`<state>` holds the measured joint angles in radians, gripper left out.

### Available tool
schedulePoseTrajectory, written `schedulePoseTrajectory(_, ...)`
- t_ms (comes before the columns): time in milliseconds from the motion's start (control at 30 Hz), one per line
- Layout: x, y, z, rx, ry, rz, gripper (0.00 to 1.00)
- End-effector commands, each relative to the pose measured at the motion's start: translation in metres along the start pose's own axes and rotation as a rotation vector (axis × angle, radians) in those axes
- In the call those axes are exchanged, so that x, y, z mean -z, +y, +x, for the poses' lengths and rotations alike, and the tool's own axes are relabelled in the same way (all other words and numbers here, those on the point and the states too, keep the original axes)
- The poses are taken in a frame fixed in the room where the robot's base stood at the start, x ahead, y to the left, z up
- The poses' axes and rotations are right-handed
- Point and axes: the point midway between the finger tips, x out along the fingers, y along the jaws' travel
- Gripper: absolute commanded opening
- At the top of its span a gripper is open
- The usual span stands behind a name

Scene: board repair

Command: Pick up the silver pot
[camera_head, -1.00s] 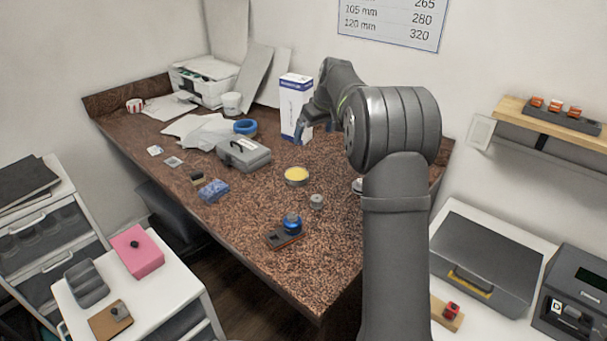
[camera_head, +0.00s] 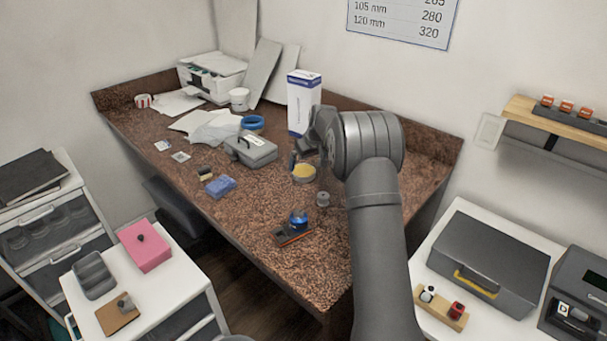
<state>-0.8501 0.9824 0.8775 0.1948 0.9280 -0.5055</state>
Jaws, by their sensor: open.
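A small silver-grey round pot (camera_head: 322,199) stands upright on the brown speckled table (camera_head: 250,210), just in front of a round tin with yellow contents (camera_head: 303,173). My gripper (camera_head: 294,161) is open, at the tin's back left edge in the picture, up and left of the silver pot and apart from it. I cannot tell how high it is above the table. My wrist hides part of the gripper. A second small grey knob-like piece (camera_head: 124,303) sits on a brown board on the left cabinet.
A blue knob (camera_head: 298,217) on a dark block stands in front of the silver pot. A grey case (camera_head: 250,149), blue sponge-like block (camera_head: 221,187) and white-blue box (camera_head: 303,103) surround the area.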

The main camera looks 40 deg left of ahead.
Motion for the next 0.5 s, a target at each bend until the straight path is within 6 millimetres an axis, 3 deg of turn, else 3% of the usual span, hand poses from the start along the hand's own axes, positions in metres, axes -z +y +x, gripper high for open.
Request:
schedulePoseTrajectory(300, -0.002, -0.005, 0.043, 0.002, -0.001, -0.001, 0.98)
schedulePoseTrajectory(500, -0.001, -0.005, 0.048, 0.001, 0.001, -0.001, 0.98)
